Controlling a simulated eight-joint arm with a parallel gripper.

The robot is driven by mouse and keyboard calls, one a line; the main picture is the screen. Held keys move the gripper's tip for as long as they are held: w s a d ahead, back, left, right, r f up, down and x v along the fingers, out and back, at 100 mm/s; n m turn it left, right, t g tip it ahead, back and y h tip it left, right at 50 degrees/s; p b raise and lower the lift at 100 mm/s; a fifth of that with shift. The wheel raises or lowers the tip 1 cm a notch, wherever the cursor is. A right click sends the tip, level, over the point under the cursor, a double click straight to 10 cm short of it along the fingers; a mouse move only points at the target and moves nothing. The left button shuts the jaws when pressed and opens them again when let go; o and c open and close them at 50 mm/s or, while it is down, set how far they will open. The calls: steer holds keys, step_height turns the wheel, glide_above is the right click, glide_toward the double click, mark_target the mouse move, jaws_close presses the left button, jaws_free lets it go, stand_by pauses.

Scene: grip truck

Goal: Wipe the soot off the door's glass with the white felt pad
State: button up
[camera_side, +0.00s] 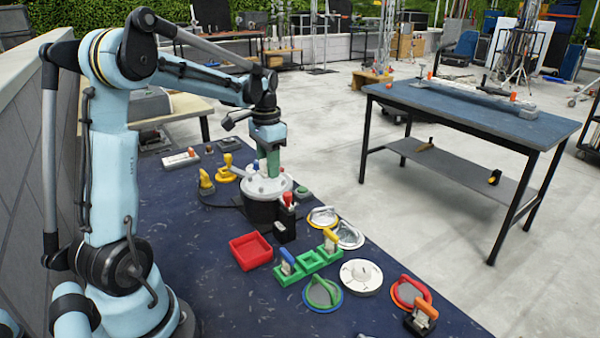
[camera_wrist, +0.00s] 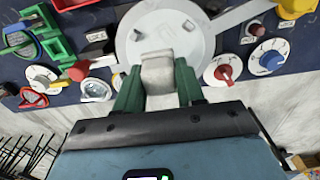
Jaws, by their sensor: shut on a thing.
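My gripper (camera_side: 272,163) points down over a dark drum with a pale round top (camera_side: 263,209). In the wrist view its green fingers (camera_wrist: 157,88) are shut on a pale grey block (camera_wrist: 158,72), which may be the white felt pad or its grip. The pale disc (camera_wrist: 172,22) lies directly behind the block in that view. I cannot tell whether the block touches it. Several round ringed pieces with handles lie on the bench, among them a green one (camera_side: 322,293) and a red one (camera_side: 411,292). I cannot make out which is the door's glass, nor any clear soot.
A red tray (camera_side: 251,250) and a green holder (camera_side: 307,262) stand in front of the drum. A white disc (camera_side: 361,277) lies nearby. Yellow pieces (camera_side: 227,168) stand behind the drum. A separate blue-topped table (camera_side: 480,105) is across the floor. The bench's near left is clear.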

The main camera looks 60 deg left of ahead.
steer(key=shift+r, duration=2.85)
steer(key=shift+d, duration=0.1)
